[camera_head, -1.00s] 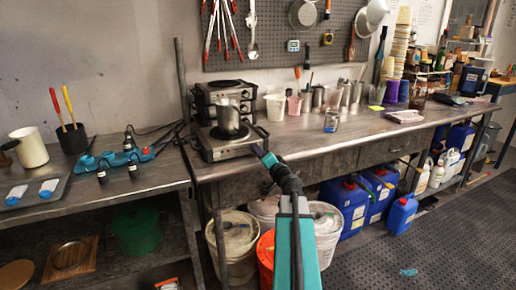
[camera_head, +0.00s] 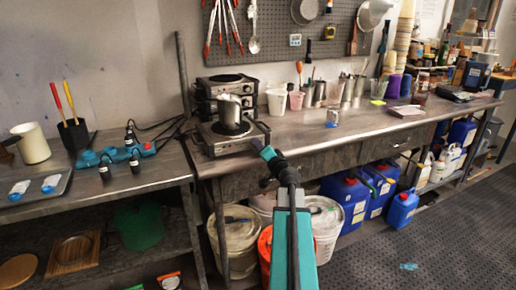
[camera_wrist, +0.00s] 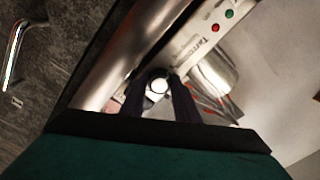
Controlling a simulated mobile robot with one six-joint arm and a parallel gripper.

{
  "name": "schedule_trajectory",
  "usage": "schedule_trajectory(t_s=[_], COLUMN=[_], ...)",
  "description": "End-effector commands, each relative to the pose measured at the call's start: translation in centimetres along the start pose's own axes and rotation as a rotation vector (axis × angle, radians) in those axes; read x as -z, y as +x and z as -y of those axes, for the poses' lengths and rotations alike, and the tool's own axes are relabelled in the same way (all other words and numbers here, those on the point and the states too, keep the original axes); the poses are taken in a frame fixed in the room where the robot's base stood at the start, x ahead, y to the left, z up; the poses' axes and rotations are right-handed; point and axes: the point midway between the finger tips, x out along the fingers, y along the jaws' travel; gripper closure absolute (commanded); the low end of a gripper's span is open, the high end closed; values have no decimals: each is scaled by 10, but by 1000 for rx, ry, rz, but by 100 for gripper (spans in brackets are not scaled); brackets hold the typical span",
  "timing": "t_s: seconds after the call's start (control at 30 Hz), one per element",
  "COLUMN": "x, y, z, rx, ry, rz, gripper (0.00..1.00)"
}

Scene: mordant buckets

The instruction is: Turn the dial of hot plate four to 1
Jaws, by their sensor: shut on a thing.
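The hot plate (camera_head: 212,147) with a metal pot (camera_head: 229,112) on it stands at the front left of the metal bench. Its front panel (camera_wrist: 195,38), with a red and a green light, shows in the wrist view. The dial (camera_wrist: 158,85) is a round knob with a bright white middle. My gripper (camera_wrist: 159,82) has its two dark fingers on either side of the dial, shut on it. In the head view my gripper (camera_head: 259,147) is at the hot plate's right front. The dial's marks and pointer cannot be read, and no plate number is legible.
More hot plates (camera_head: 224,84) are stacked behind. A white beaker (camera_head: 276,103) and several cups stand to the right.

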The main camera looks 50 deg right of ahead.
Motion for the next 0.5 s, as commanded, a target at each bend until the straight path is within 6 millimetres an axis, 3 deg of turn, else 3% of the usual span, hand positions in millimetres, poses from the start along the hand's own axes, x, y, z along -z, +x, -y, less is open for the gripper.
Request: schedule_trajectory(t_s=[0.5], x=[4], y=[2], z=[0], rx=[3], ry=[196], rz=[-6], gripper=[94])
